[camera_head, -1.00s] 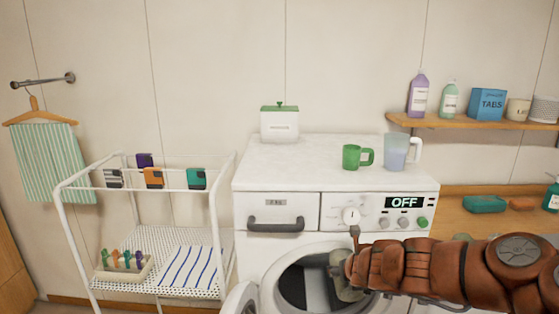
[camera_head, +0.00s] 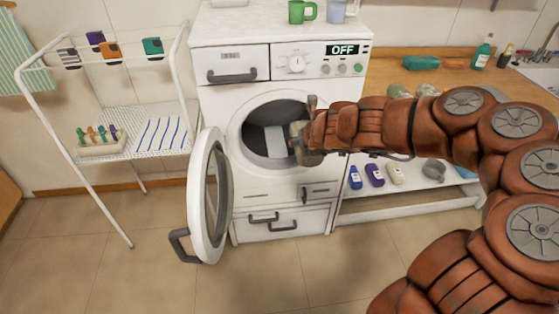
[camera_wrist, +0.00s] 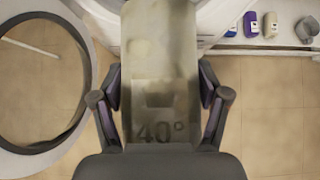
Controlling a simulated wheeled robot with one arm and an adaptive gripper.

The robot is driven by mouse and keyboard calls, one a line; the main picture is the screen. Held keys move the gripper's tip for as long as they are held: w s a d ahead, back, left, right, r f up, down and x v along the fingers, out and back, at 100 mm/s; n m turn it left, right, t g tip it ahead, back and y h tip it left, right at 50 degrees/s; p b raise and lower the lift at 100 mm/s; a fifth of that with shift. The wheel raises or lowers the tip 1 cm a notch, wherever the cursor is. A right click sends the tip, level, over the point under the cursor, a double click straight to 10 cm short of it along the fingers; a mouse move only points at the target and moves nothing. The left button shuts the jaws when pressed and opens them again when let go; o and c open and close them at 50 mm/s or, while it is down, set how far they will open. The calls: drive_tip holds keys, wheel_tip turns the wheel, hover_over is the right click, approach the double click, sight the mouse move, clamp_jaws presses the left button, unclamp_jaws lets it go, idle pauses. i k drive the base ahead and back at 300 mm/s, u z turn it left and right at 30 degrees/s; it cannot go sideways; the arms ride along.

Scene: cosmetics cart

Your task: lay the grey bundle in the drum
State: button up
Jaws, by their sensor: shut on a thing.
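The grey bundle (camera_wrist: 160,60) is a flat, olive-grey block marked "40°" that fills the middle of the wrist view. My gripper (camera_wrist: 160,105) is shut on it, one finger on each side. In the head view my gripper (camera_head: 301,145) is at the right side of the washer's round opening. The bundle is hard to make out there, largely hidden by my gripper. The drum (camera_head: 262,118) is dark inside, with a pale patch in its middle. The round washer door (camera_head: 194,200) stands open to the left; its ring (camera_wrist: 85,110) also shows at the wrist view's left.
A white drying rack (camera_head: 110,225) stands left of the washer (camera_head: 235,105). A low shelf (camera_head: 400,208) at the right holds several bottles, including a purple one (camera_head: 375,175). A green mug (camera_head: 301,11) stands on top. The floor in front is clear.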

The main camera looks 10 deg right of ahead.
sight(271, 152)
drive_tip(key=k, duration=0.45)
drive_tip(key=u, duration=4.25)
drive_tip(key=k, duration=2.8)
drive_tip(key=z, duration=1.3)
drive_tip(key=i, duration=0.5)
drive_tip(key=z, duration=0.05)
